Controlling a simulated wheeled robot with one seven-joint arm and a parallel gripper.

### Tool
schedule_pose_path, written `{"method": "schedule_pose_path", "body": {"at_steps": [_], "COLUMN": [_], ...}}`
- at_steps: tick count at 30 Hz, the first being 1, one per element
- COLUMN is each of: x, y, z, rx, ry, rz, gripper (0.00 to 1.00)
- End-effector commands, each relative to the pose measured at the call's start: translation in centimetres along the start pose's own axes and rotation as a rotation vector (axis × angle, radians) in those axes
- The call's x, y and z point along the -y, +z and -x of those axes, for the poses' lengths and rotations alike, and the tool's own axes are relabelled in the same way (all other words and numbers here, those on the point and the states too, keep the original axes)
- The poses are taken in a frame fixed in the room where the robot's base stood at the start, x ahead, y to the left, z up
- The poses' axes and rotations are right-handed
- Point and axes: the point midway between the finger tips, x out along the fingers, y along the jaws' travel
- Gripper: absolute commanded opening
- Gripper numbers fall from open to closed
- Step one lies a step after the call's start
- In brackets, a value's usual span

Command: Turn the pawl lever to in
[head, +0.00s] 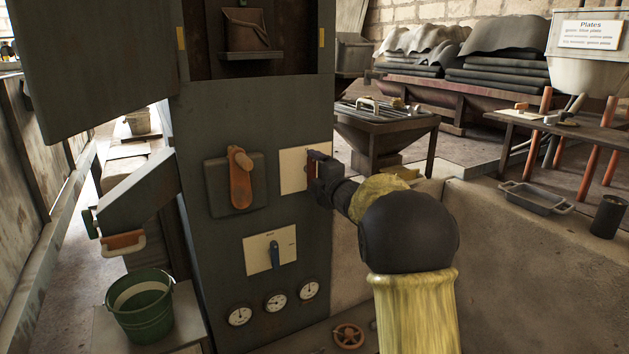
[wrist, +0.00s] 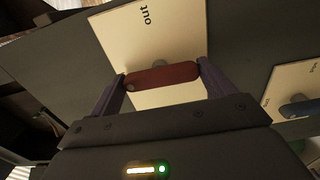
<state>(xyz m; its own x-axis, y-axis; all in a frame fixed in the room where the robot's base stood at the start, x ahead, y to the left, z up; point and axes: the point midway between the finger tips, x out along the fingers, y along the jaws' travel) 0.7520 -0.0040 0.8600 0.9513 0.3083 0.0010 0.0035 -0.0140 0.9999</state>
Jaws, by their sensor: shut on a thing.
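The pawl lever (wrist: 162,77) is a short red-brown handle on a cream plate (wrist: 122,35). The word "out" is printed near one end of that plate in the wrist view. My gripper (wrist: 160,82) is shut on the lever, with one dark finger at each end of it. In the head view my gripper (head: 316,176) is at the cream plate (head: 291,170) on the dark cabinet and hides most of the lever. I see no "in" marking; part of the plate is covered by the gripper.
An orange-handled lever (head: 240,187) is left of the plate. A blue lever (head: 275,254) on another cream plate is below, above several dials (head: 276,302). A green bucket (head: 141,304) stands at lower left. A metal-topped stand (head: 385,125) is behind my arm.

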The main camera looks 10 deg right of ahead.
Motion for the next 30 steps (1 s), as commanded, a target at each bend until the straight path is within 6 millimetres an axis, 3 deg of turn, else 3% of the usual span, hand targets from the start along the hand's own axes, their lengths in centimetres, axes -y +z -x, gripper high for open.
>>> {"method": "schedule_pose_path", "body": {"at_steps": [15, 16, 18, 30], "x": [0.25, 0.26, 0.25, 0.05], "y": [-0.16, -0.16, -0.15, -0.01], "z": [-0.04, -0.04, -0.04, 0.70], "rx": [-0.004, -0.004, -0.003, 0.000], "ry": [-0.005, -0.005, -0.005, -0.003], "rz": [0.032, 0.032, 0.031, 0.029], "gripper": [0.59, 0.86, 0.99, 1.00]}}
